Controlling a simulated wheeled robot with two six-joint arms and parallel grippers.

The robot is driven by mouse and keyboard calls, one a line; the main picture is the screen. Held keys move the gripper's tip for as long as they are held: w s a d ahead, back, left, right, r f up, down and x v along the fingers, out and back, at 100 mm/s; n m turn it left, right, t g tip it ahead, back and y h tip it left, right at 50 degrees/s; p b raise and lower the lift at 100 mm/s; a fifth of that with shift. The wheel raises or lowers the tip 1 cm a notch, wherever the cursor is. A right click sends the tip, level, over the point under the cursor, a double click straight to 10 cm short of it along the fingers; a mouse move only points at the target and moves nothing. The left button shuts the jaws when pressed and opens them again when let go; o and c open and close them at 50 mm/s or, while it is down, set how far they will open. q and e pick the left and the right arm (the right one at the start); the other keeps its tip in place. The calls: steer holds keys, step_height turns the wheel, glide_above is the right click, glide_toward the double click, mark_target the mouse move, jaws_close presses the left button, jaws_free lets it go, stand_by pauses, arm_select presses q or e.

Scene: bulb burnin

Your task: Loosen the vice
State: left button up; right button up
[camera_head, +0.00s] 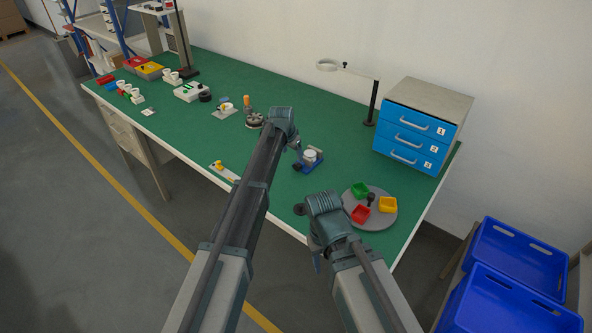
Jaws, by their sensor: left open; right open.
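The small blue vice (315,164) stands on the green bench, right of the middle, with a white round piece (310,155) in or on it. A dark round knob (297,167) shows at its left side. My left gripper (298,148) is open, just left of and above the vice, close to the knob; I cannot tell whether it touches. My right gripper (317,262) is open and empty at the bench's front edge, well in front of the vice. Its fingers are small and partly hidden by its wrist.
A grey round tray (381,219) with green, red and yellow bins lies right of my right wrist. A blue drawer cabinet (413,135) and a ring-lamp stand (373,103) are behind the vice. Blue crates (510,255) stand at the lower right. Small parts lie along the bench's left.

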mark_target(296, 166)
arm_select(q)
steer(key=b+x, duration=0.9)
steer(key=x, duration=0.2)
steer(key=shift+f+b, duration=0.3)
steer(key=shift+b, duration=0.05)
steer(key=shift+r, duration=0.1)
jaws_close()
